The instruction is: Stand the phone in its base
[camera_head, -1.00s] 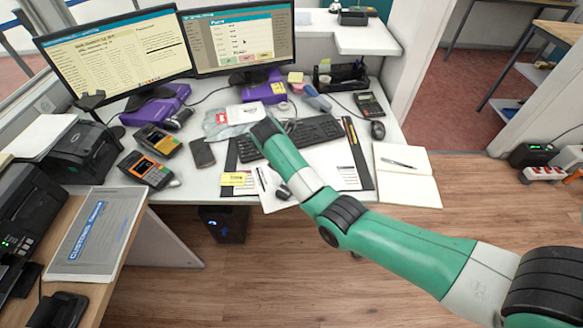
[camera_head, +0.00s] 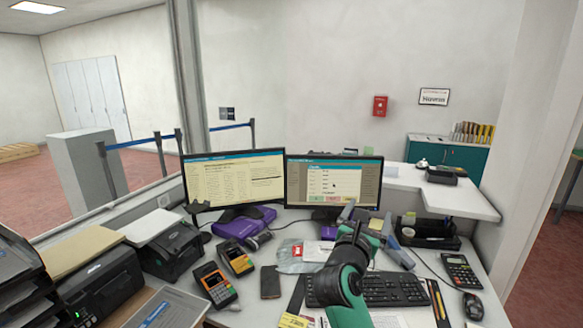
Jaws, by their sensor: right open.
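A dark, flat, phone-like slab (camera_head: 270,282) lies on the white desk, between the card terminals and the keyboard. It is apart from my gripper. I cannot pick out its base with certainty; a small black object (camera_head: 198,207) stands at the lower left of the left monitor, but its kind is unclear. My right gripper (camera_head: 354,232) is raised in front of the right monitor's lower edge, to the right of the slab. It is open, and I see nothing held in it. My green arm hides part of the desk. My left gripper is out of view.
Two card terminals (camera_head: 215,284) lie left of the slab. A keyboard (camera_head: 372,289), calculator (camera_head: 460,270) and mouse (camera_head: 473,306) are at the right. A purple box (camera_head: 243,224) sits under the left monitor (camera_head: 234,180). The desk is crowded, with little bare surface.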

